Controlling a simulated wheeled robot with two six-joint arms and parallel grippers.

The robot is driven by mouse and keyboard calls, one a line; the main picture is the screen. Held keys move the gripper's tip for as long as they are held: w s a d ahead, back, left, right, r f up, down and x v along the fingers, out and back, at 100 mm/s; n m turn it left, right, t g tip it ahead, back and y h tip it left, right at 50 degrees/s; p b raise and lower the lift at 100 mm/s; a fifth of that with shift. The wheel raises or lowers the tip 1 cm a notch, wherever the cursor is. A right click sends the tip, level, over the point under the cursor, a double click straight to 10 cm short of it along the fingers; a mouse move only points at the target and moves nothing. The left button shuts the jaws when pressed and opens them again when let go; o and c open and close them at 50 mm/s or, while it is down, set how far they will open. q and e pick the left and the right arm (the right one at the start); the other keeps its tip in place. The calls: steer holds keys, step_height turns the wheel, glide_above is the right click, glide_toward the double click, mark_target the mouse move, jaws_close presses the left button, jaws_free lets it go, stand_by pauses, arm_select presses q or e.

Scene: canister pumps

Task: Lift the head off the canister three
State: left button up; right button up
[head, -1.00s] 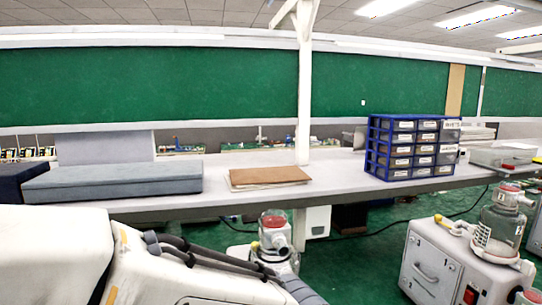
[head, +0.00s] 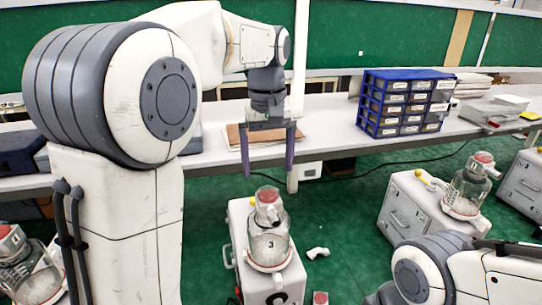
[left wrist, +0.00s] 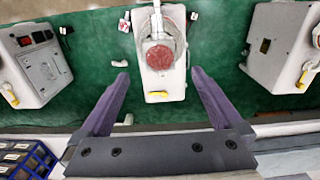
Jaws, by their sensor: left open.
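Canister three (head: 268,248) is a clear jar marked 3, standing upright on a white pump cabinet in the middle of the head view. Its head (head: 267,196), with a round red top, sits on the jar. My left gripper (head: 268,168) is open and empty, pointing down above the head and apart from it. In the left wrist view the red top (left wrist: 160,56) shows between and beyond the two purple fingers (left wrist: 160,70); the jar is mostly hidden under its head. My right arm shows at the lower right, but its gripper is out of view.
Another canister (head: 468,192) stands on a cabinet at the right, and one (head: 25,270) at lower left. A long bench (head: 335,150) behind holds a blue drawer rack (head: 405,103) and a brown board. A small white part (head: 318,253) lies on the green floor.

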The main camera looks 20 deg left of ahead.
mark_target(268, 190)
arm_select(q)
step_height(268, 190, down, 9)
steer(key=b, duration=0.7)
steer(key=shift+r, duration=0.15)
steer(key=shift+f+b, duration=0.35)
steer(key=shift+f, duration=0.2)
steer(key=shift+c, duration=0.3)
jaws_close()
steer(key=shift+r, duration=0.2)
stand_by(0.7)
steer(key=shift+r+p, duration=2.45)
steer(key=shift+p, duration=0.2)
